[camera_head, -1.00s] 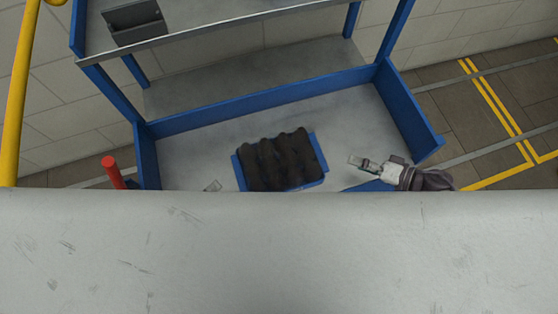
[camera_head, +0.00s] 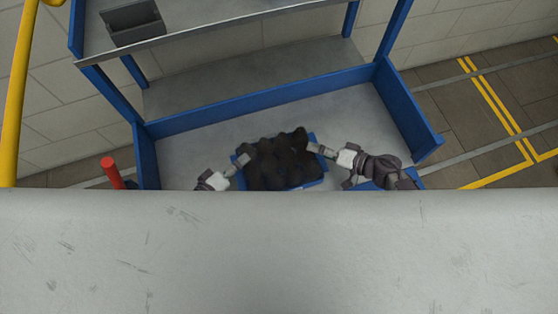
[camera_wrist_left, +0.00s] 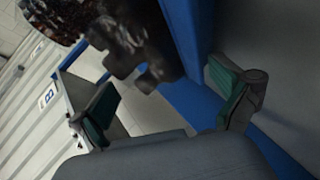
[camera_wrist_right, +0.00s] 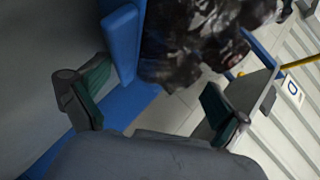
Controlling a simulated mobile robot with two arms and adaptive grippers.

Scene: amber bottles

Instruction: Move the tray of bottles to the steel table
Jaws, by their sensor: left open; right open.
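The blue tray (camera_head: 313,138) holds several dark bottles (camera_head: 280,162), packed close together, on a grey bench top with blue edges. My left gripper (camera_head: 243,160) is at the tray's left end, and my right gripper (camera_head: 313,148) is at its right end. Both are open. In the left wrist view the tray's blue wall (camera_wrist_left: 188,35) lies ahead of the parted green-padded fingers. The right wrist view shows the other blue wall (camera_wrist_right: 122,40) between the open fingers, nearer the left one. Contact with the tray cannot be told. I cannot pick out a separate steel table.
The bench (camera_head: 350,110) has blue side and back walls and an upper shelf (camera_head: 210,30) with a grey bin (camera_head: 133,22). A red post (camera_head: 112,172) stands at the left. Bare bench top shows behind the tray. The bench's front is hidden.

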